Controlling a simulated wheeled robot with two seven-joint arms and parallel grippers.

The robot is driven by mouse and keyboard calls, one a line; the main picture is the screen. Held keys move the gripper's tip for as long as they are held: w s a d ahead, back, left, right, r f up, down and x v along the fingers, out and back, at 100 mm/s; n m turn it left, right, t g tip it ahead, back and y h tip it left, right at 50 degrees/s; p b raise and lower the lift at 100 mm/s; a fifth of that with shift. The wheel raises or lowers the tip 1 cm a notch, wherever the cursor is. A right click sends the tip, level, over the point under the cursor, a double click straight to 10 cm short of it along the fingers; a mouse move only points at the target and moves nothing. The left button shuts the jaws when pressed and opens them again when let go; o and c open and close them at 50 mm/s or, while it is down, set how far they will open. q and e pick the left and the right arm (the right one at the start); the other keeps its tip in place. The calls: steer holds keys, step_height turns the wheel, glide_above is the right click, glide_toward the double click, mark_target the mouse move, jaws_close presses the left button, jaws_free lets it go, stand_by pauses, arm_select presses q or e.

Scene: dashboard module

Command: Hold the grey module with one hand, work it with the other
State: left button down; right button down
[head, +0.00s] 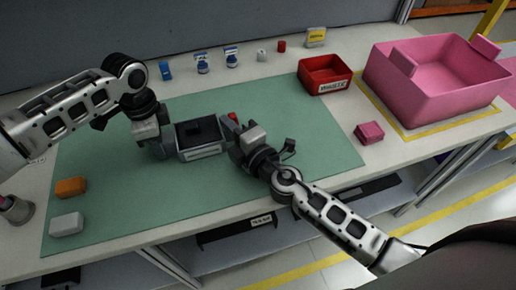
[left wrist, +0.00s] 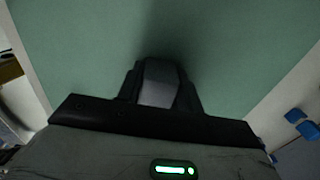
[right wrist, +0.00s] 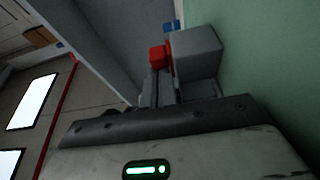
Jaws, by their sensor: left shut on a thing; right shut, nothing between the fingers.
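The grey module (head: 200,152), a box with a dark recessed top, is over the green mat in the head view. My left gripper (head: 172,142) is shut on its left side. In the left wrist view a grey piece (left wrist: 158,84) shows between the dark fingers. My right gripper (head: 229,128) is shut and empty, close to the module's right side. A small red part (head: 233,116) shows by its fingers. In the right wrist view the red part (right wrist: 157,57) is beside a grey block (right wrist: 198,50) at the fingertips; whether they touch is unclear.
The green mat (head: 300,145) is mostly clear. An orange block (head: 71,187) and a white block (head: 66,224) lie at the left. A red bin (head: 325,87), a large pink crate (head: 430,92) and a pink block (head: 369,132) are at the right. Several small items line the back.

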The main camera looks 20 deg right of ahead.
steer(key=v, duration=2)
steer(key=shift+r, duration=0.1)
arm_select(q)
steer(key=c, duration=0.8)
jaws_free()
steer(key=shift+c, duration=0.2)
